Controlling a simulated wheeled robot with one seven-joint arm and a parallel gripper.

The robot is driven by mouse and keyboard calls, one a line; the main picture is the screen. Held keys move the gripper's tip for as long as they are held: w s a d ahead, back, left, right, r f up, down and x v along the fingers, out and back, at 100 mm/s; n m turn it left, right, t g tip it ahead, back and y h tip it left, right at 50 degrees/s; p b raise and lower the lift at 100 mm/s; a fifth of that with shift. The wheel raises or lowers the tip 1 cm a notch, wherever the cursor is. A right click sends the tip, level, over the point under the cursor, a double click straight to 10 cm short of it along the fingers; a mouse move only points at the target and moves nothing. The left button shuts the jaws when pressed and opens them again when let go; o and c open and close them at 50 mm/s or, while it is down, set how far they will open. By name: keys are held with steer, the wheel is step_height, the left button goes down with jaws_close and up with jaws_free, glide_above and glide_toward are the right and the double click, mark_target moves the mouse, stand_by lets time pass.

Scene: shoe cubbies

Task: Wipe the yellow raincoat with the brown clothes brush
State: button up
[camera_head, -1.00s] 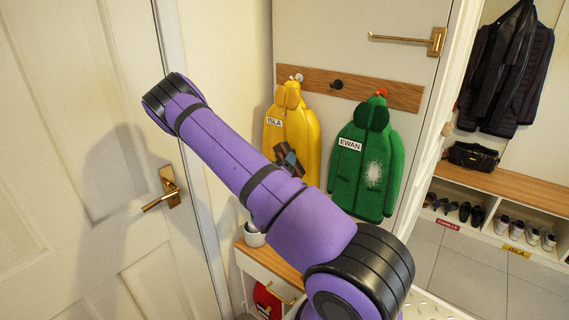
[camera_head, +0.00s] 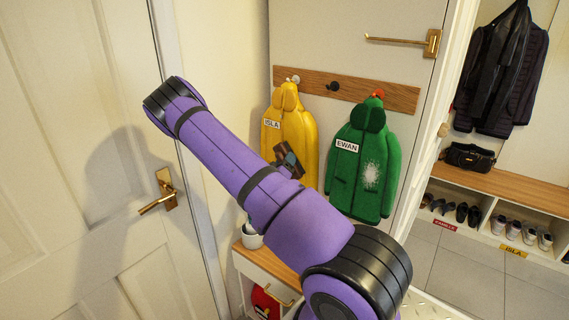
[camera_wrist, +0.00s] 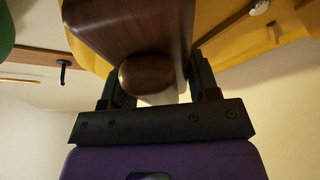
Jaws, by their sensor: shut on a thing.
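The yellow raincoat (camera_head: 291,128) hangs on a peg, with an ISLA label on its chest. It also fills the upper part of the wrist view (camera_wrist: 232,12). My gripper (camera_wrist: 150,85) is shut on the brown clothes brush (camera_wrist: 135,28), a dark wooden block with a rounded handle end. In the head view the brush (camera_head: 287,153) shows in front of the raincoat's middle. The brush is at or very close to the coat; I cannot tell whether they touch. My purple arm hides the raincoat's lower part and most of the gripper in the head view.
A green raincoat (camera_head: 362,160) labelled EWAN, with a whitish patch, hangs to the right on the same wooden rail (camera_head: 402,98). A white door (camera_head: 75,200) with a brass handle (camera_head: 160,195) stands left.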

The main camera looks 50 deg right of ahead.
mark_target(286, 151)
steer(key=shift+d, duration=0.3)
steer(key=shift+r, duration=0.15)
steer(key=shift+r, duration=1.9)
steer(key=shift+f, duration=0.2)
steer(key=shift+d+f, duration=0.1)
steer(key=shift+f, duration=1.65)
steer(key=shift+w+f, duration=0.1)
steer(key=shift+w, duration=0.05)
